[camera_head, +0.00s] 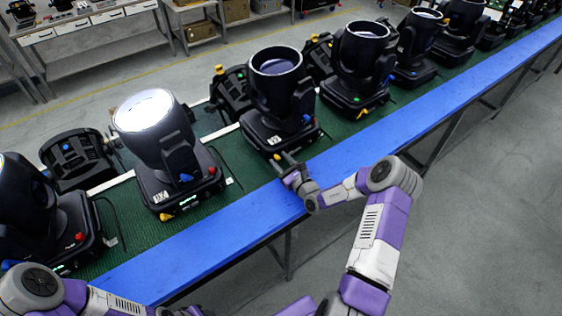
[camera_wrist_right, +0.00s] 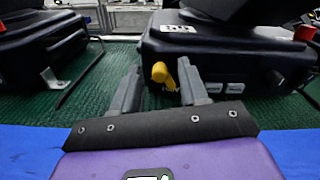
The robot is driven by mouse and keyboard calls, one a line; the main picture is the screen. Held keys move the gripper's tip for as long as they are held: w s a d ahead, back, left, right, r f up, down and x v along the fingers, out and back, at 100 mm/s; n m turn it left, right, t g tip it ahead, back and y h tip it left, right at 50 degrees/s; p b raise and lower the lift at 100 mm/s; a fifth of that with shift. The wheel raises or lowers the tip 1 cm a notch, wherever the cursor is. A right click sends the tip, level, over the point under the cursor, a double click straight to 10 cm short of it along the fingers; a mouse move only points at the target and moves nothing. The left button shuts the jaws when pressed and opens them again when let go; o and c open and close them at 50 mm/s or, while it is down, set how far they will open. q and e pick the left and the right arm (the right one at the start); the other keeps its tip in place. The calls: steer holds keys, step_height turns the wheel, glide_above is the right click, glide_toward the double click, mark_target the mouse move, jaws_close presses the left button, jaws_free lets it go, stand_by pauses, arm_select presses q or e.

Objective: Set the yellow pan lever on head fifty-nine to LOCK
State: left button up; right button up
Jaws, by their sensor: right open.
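The yellow pan lever (camera_wrist_right: 163,76) sits on the front face of a black moving-head base (camera_wrist_right: 215,55) in the right wrist view. Its knob leans to the left, and the lettering below it is too small to read. My right gripper (camera_wrist_right: 160,70) is open, with one finger on each side of the lever; I cannot tell whether either touches it. In the head view, the right gripper (camera_head: 284,163) reaches the front of the middle moving head (camera_head: 277,98). The white label (camera_wrist_right: 178,28) on its base is not legible.
Several similar moving heads stand in a row on a green belt (camera_head: 240,172) with a blue front edge (camera_head: 215,232). A lit head (camera_head: 155,135) is to the left.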

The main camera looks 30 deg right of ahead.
steer(key=shift+c, duration=0.4)
jaws_close()
